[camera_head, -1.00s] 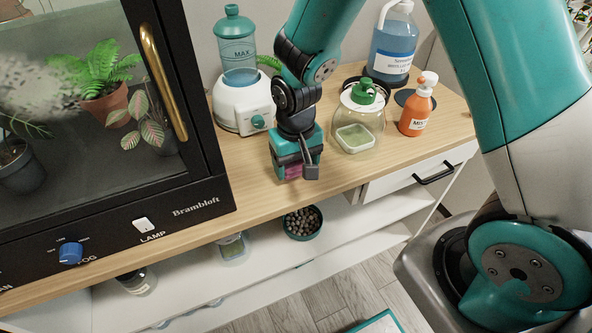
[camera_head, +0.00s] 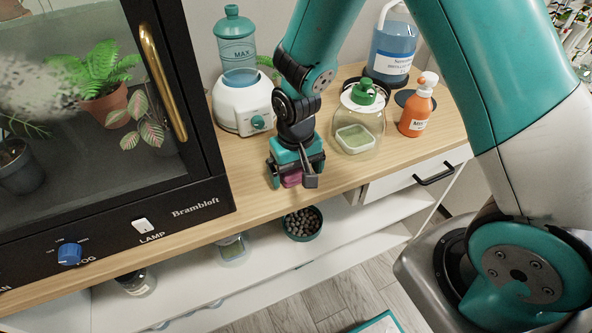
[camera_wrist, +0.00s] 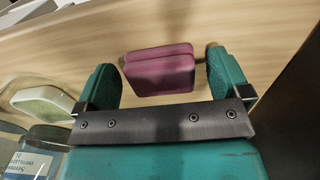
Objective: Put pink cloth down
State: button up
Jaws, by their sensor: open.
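The pink cloth (camera_head: 292,179) is a small folded pad near the front edge of the wooden counter (camera_head: 243,183). In the wrist view the pink cloth (camera_wrist: 160,71) lies between the two teal fingers of my gripper (camera_wrist: 166,80). The left finger stands clearly apart from it; the right finger is very close, and I cannot tell whether it touches. In the head view my gripper (camera_head: 294,182) is right over the cloth and partly hides it. The jaws are open.
A glass jar with a green top (camera_head: 358,125) and an orange spray bottle (camera_head: 417,106) stand to the right. A white humidifier (camera_head: 243,106) is behind left. The black glass cabinet (camera_head: 190,205) is at left. A bowl of pebbles (camera_head: 302,223) sits on the shelf below.

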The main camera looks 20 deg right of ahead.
aim_at(296, 172)
notch_tip(296, 172, up, 12)
jog(key=s+a+r+n+y, duration=0.2)
jog(key=s+r, duration=0.4)
jog(key=s, duration=0.3)
jog(key=s+a+r+n+y, duration=0.2)
jog(key=s+r+n, duration=0.3)
jog(key=s, duration=0.4)
jog(key=shift+a+r+p, duration=0.3)
jog(key=shift+r+p, duration=0.15)
jog(key=shift+r, duration=0.1)
